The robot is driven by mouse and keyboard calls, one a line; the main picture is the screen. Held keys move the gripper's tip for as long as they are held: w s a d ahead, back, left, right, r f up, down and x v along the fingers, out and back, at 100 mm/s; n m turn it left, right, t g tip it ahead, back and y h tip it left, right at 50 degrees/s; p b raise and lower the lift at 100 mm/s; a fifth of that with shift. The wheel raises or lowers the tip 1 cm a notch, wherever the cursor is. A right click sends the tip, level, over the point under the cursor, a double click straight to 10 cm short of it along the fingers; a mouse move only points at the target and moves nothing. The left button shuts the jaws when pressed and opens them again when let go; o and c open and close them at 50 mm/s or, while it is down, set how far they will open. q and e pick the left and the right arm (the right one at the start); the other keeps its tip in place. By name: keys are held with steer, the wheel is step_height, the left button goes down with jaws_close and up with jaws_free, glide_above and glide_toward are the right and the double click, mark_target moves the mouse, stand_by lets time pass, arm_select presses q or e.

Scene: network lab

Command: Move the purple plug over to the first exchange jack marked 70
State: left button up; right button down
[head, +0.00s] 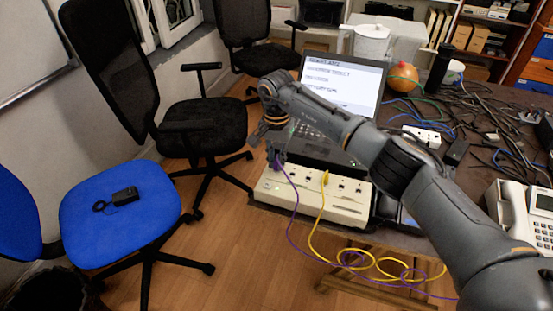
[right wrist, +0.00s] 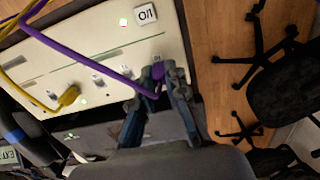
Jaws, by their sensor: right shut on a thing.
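My right gripper (head: 274,148) is over the left end of the cream jack panel (head: 340,209), which stands at the table's near edge. In the right wrist view its fingers (right wrist: 160,74) are shut on the purple plug (right wrist: 152,87). The plug shows as a small purple spot in the head view (head: 275,164), and its purple cable trails away. I cannot tell whether the plug sits in a jack or just above one. My left gripper is out of view.
A yellow plug (head: 325,179) sits in the panel, right of the purple one; its cable loops with the purple cable below the table edge. An open laptop (head: 340,84) stands behind the panel. A phone (head: 522,212) and tangled cables lie to the right.

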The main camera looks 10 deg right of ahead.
steer(key=shift+f+b, duration=0.3)
steer(key=shift+f, duration=0.05)
stand_by(0.5)
steer(key=c, duration=1.3)
jaws_free()
steer(key=shift+r, duration=0.15)
step_height(320, 180, up, 12)
steer(key=shift+f, duration=0.1)
